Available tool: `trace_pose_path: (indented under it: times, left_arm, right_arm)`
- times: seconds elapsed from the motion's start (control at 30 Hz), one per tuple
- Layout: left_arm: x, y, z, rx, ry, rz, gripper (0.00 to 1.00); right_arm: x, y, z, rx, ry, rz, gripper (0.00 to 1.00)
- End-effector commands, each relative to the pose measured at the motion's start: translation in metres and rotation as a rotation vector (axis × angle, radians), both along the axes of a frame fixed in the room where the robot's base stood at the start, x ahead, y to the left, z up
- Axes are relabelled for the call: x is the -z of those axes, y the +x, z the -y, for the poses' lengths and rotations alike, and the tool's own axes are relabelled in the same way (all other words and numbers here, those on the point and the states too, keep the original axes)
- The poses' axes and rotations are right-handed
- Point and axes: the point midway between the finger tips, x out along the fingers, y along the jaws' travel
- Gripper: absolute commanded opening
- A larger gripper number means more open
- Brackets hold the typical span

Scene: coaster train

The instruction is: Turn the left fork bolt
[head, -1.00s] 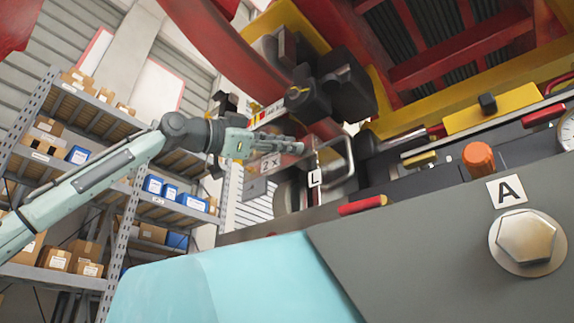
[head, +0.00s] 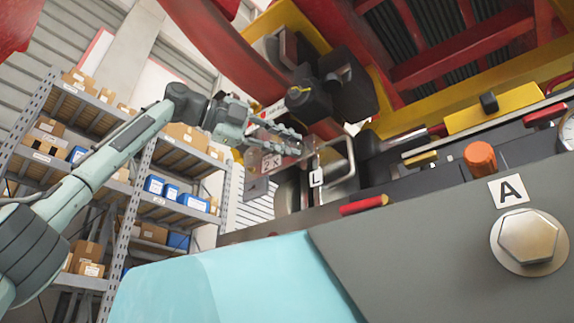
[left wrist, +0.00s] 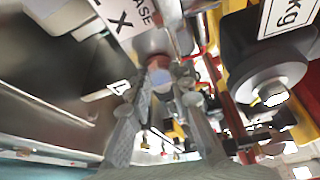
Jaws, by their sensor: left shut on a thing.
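My left gripper (head: 296,144) reaches in from the left to the machine, just above a plate marked 2 X (head: 270,162) and near the white L tag (head: 316,178). In the left wrist view, its two fingers (left wrist: 163,92) close in on a round metal bolt head (left wrist: 161,76) with a reddish collar, which I take as the left fork bolt. The fingers are shut on it. In the head view the fingers and the metal around them hide the bolt. The L tag also shows in the left wrist view (left wrist: 120,87). My right gripper is in no view.
A metal loop handle (head: 345,160) stands right of the fingertips. A dark block (head: 308,100) sits above them. An orange knob (head: 480,158) and a large hex bolt (head: 527,240) by tag A are at the right. Shelves (head: 150,200) with boxes stand behind my arm.

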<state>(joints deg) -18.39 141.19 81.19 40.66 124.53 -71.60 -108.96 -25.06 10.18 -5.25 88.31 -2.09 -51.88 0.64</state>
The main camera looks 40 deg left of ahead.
Motion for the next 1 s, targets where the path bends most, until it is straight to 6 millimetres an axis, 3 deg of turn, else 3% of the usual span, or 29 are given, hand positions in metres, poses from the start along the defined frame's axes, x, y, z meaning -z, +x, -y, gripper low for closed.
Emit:
trace_pose_path:
  times: [0.4, 0.97, 1.0]
  left_arm:
    - [0.0004, 0.0, 0.0012, 0.001, 0.187, 0.011, 0.0]
    - [0.0008, -0.0001, 0.0, -0.001, 0.213, 0.012, 0.0]
    - [0.0008, -0.0002, 0.0, -0.001, 0.212, 0.013, 0.25]
  right_arm:
    - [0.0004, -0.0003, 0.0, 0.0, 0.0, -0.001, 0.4]
    - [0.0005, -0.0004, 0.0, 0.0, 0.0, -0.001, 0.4]
    - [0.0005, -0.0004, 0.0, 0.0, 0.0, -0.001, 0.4]
